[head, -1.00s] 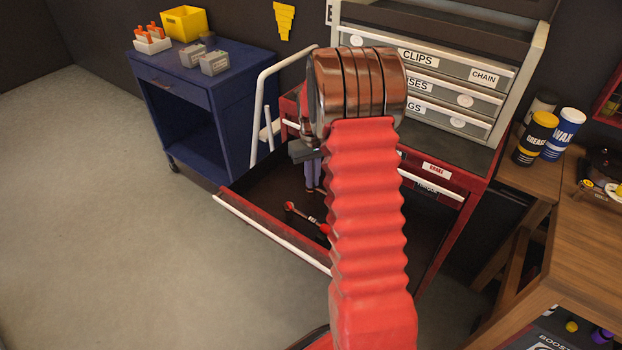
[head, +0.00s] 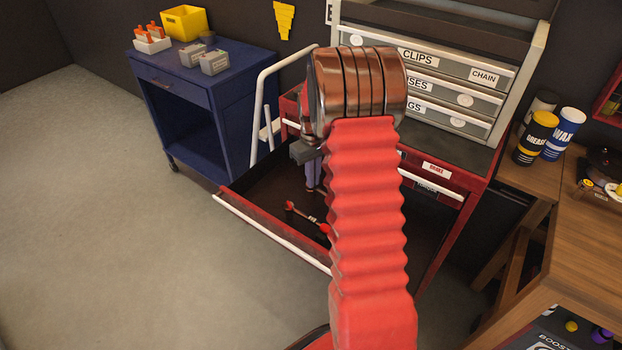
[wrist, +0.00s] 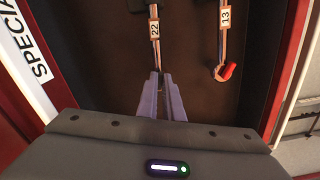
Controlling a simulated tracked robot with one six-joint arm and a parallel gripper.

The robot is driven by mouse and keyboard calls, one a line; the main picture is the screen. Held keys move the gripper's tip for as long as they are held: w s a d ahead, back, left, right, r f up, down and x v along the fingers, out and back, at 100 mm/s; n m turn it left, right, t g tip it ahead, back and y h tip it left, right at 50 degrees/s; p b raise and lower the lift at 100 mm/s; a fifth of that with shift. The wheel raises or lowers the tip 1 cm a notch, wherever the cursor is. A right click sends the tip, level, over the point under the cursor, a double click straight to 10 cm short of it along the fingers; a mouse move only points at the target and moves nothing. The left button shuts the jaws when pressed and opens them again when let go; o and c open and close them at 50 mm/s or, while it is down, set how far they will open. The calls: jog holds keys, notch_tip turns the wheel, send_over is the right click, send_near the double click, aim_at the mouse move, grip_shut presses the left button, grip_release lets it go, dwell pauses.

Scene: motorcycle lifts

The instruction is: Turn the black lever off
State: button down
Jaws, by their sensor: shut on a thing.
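In the wrist view, the two lavender fingers of my gripper (wrist: 158,90) come together on the lower end of a thin copper-coloured tool tagged 22 (wrist: 154,30). The tool lies in the open dark drawer (wrist: 105,75). Its upper end meets a black part (wrist: 140,4) at the top edge, mostly cut off. No black lever can be made out for certain. In the head view, my gripper (head: 314,178) points down into the drawer, partly hidden behind my arm.
A tool tagged 13 (wrist: 224,30) with a red end lies right of my fingers. In the head view, a red-ended tool (head: 306,216) lies in the drawer. A blue cart (head: 200,110) stands left and a wooden bench (head: 570,240) right. The floor at left is clear.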

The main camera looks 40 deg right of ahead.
jog(key=n, duration=0.5)
jog(key=shift+w+d, duration=0.1)
jog(key=shift+d, duration=0.15)
jog(key=shift+w+d+n, duration=0.1)
jog(key=shift+n, duration=2.2)
jog(key=c, duration=1.9)
grip_release()
notch_tip(320, 180, up, 14)
jog(key=shift+f, duration=0.15)
